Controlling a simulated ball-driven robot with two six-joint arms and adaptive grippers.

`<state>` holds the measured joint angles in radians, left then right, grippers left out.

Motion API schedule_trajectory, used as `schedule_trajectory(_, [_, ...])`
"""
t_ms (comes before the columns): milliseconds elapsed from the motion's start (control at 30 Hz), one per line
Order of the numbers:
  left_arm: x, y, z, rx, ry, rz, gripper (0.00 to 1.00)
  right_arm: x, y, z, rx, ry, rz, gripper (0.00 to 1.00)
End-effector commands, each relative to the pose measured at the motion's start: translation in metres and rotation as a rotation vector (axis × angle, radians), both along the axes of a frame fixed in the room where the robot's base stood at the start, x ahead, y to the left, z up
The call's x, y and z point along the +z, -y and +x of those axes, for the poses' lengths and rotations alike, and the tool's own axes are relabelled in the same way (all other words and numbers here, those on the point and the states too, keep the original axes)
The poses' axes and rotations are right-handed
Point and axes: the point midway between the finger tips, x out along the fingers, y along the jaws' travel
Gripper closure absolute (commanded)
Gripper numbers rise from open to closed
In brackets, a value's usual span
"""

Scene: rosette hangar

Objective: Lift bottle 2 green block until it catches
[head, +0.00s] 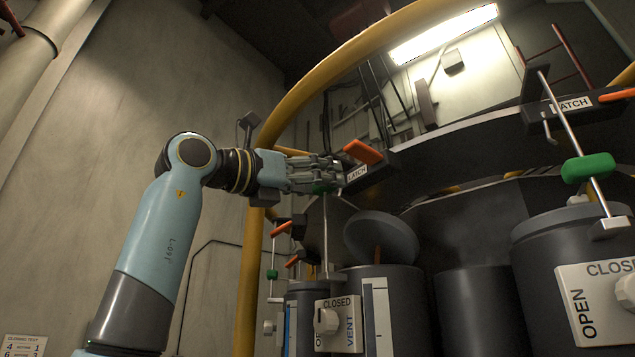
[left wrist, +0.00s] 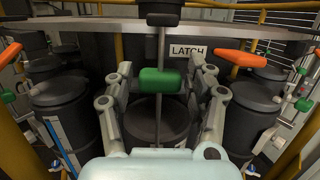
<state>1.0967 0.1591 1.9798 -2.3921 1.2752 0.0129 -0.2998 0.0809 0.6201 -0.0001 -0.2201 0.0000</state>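The green block (left wrist: 160,81) sits on a thin upright metal rod (left wrist: 162,45), below a dark fitting (left wrist: 160,12). In the head view only a sliver of it (head: 325,189) shows beneath my left gripper (head: 322,172). An orange latch handle (head: 363,152) with a LATCH label (head: 357,173) is just right of the gripper. No readable bottle number shows. My right gripper is out of view.
Dark bottles with CLOSED/VENT plates (head: 338,324) stand below the rod. Another green block (head: 587,167) on its own rod is at the right, and a third (head: 272,274) at the lower left. A yellow hoop rail (head: 270,130) passes behind my left arm. Open wall space lies left.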

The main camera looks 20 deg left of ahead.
Motion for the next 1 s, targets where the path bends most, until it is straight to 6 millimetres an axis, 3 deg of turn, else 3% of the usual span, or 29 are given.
schedule_trajectory(367, [-0.002,-0.002,-0.002,0.001,0.000,0.001,0.35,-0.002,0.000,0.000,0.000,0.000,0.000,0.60])
schedule_trajectory(1000, [-0.015,-0.033,-0.046,0.001,0.000,0.001,0.35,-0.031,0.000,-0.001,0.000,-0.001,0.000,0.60])
